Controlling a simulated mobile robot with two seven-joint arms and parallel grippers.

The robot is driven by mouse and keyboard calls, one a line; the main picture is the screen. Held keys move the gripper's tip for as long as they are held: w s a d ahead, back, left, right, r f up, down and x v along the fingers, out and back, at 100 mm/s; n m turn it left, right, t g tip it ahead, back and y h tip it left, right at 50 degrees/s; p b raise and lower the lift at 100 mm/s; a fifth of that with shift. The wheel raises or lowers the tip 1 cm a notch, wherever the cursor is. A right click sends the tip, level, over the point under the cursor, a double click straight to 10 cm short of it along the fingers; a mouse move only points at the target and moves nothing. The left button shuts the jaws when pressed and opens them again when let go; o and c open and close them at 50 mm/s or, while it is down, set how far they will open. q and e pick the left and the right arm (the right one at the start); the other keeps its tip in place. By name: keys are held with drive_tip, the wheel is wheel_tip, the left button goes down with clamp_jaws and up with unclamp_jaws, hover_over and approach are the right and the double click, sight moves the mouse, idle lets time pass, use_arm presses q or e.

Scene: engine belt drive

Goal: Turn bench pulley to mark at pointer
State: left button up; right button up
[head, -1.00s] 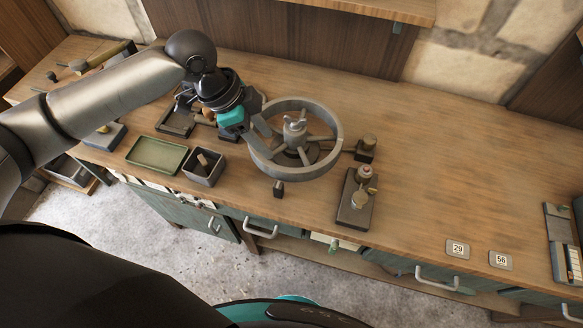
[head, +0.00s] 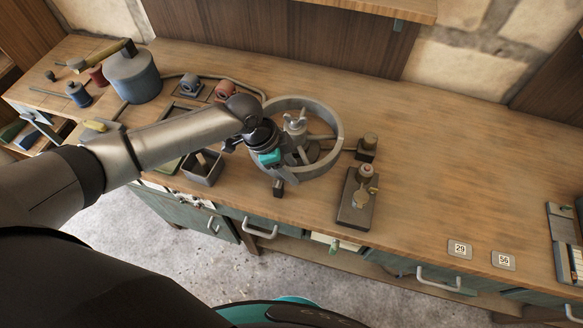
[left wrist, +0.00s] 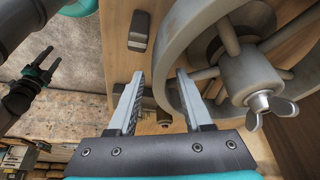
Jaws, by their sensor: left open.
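The grey spoked bench pulley (head: 339,132) lies flat on the bench, with a wing nut (head: 295,122) on its hub. A small dark block (head: 279,188), perhaps the pointer, stands just outside its near rim. My left gripper (head: 274,174) is over the pulley's near-left rim. In the left wrist view its fingers (left wrist: 160,88) are open, with part of the rim (left wrist: 180,45) beside and behind the right finger. I cannot tell whether they touch. The block (left wrist: 139,30) shows above the fingers. I see no mark. My right gripper (left wrist: 42,64) hangs off the bench, apparently open.
A dark block with round fittings (head: 355,205) and a smaller post (head: 367,147) stand right of the pulley. An open dark box (head: 205,168) is left, partly behind my arm. A blue-grey can (head: 134,77) is at back left. The bench's right middle is clear.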

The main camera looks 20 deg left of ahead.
use_arm(q)
drive_tip(key=shift+d+f, duration=0.1)
drive_tip(key=shift+f, duration=0.2)
drive_tip(key=shift+c, duration=0.2)
clamp_jaws()
idle(1.1)
